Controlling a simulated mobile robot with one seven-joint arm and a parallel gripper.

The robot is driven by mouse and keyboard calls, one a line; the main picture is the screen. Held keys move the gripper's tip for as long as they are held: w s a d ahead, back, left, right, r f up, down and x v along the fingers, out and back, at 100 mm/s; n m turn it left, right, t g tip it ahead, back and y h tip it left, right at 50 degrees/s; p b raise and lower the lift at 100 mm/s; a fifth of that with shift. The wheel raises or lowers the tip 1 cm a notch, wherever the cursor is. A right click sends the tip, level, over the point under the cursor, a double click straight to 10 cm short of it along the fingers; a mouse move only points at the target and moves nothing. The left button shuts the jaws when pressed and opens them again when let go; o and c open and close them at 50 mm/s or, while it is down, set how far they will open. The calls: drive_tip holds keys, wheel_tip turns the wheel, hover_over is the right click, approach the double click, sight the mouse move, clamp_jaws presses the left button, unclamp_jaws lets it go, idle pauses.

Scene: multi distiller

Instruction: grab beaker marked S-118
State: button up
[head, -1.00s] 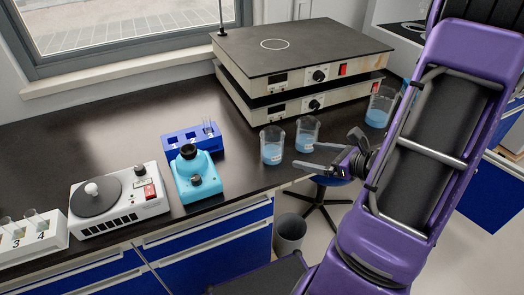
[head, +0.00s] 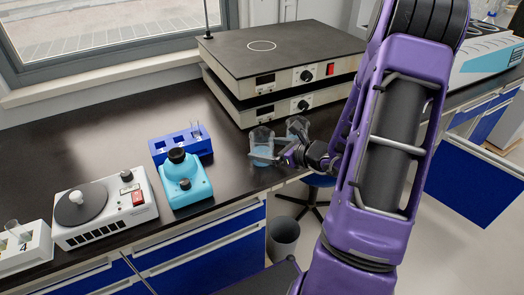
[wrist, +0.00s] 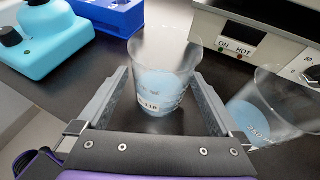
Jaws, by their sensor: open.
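The beaker marked S-118 (wrist: 160,82) stands upright on the black bench in the wrist view, with blue liquid inside and a partly readable label ending in "118". My gripper (wrist: 163,98) is open, with one finger on each side of this beaker; I cannot tell whether either finger touches it. In the head view the beaker (head: 262,145) is partly covered by my gripper (head: 268,156). A second beaker (wrist: 272,105) with blue liquid stands to its right, outside the right finger. In the head view this second beaker (head: 297,128) is partly hidden by my wrist.
Stacked hot plates (head: 285,62) stand behind the beakers. A turquoise device (head: 186,182) and a blue tube rack (head: 180,143) are to the left. A white stirrer (head: 105,208) and a white numbered rack (head: 25,252) are farther left. The bench's front edge is close below my gripper.

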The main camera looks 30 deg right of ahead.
drive_tip(key=x, duration=0.4)
drive_tip(key=shift+w+r, duration=0.1)
drive_tip(key=shift+w, duration=0.15)
drive_tip(key=c, duration=1.4)
drive_tip(key=shift+o, duration=0.2)
drive_tip(key=shift+r, duration=0.15)
